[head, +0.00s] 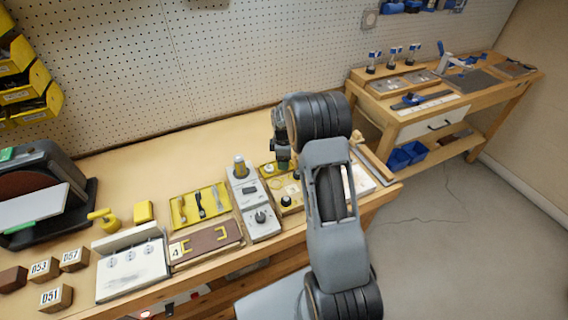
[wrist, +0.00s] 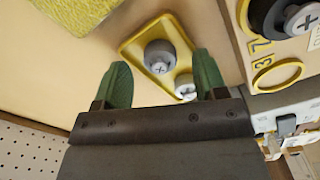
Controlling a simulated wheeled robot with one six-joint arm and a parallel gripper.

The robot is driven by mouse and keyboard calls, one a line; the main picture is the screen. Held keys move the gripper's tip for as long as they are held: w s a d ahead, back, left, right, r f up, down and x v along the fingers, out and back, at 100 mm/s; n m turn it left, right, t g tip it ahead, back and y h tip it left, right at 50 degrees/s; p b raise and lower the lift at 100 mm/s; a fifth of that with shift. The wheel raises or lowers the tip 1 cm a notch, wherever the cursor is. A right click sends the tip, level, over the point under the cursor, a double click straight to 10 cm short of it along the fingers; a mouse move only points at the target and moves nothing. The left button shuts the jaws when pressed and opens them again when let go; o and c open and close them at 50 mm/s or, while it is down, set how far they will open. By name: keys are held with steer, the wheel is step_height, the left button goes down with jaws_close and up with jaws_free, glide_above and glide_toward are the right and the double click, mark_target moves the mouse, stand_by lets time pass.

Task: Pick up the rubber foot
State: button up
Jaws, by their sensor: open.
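In the wrist view a small yellow-rimmed tray (wrist: 132,44) holds a grey round foot with a screw in its middle (wrist: 160,57) and a smaller pale round piece with a screw (wrist: 186,86). A black round foot with a screw (wrist: 296,17) sits on a pale board at the upper right. I cannot tell for sure which is the rubber foot. My gripper (wrist: 163,70) is open, with green fingers on either side of the grey foot and the pale piece, nothing held. In the head view my gripper (head: 283,160) is over the bench beside the tray, partly hidden by my arm.
The board with yellow rings (wrist: 275,75) lies close to the right finger. In the head view a grey device (head: 255,200) and a yellow tool tray (head: 181,220) stand left of my gripper. The bench (head: 130,180) is clear behind them. A pegboard wall (head: 150,60) stands behind.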

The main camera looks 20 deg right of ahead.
steer(key=shift+f, duration=0.35)
steer(key=c, duration=1)
steer(key=shift+r, duration=0.1)
steer(key=shift+r, duration=0.5)
steer(key=s+a+r, duration=0.2)
steer(key=s+r, duration=0.2)
steer(key=s+a+r+b, duration=0.1)
steer(key=s+a+r, duration=0.1)
steer(key=s+r, duration=0.2)
steer(key=s+a+r+b, duration=0.1)
steer(key=s+a+r, duration=0.1)
steer(key=s+r, duration=0.1)
steer(key=shift+s+a+r, duration=0.1)
steer(key=shift+s+r, duration=0.3)
steer(key=shift+s, duration=0.4)
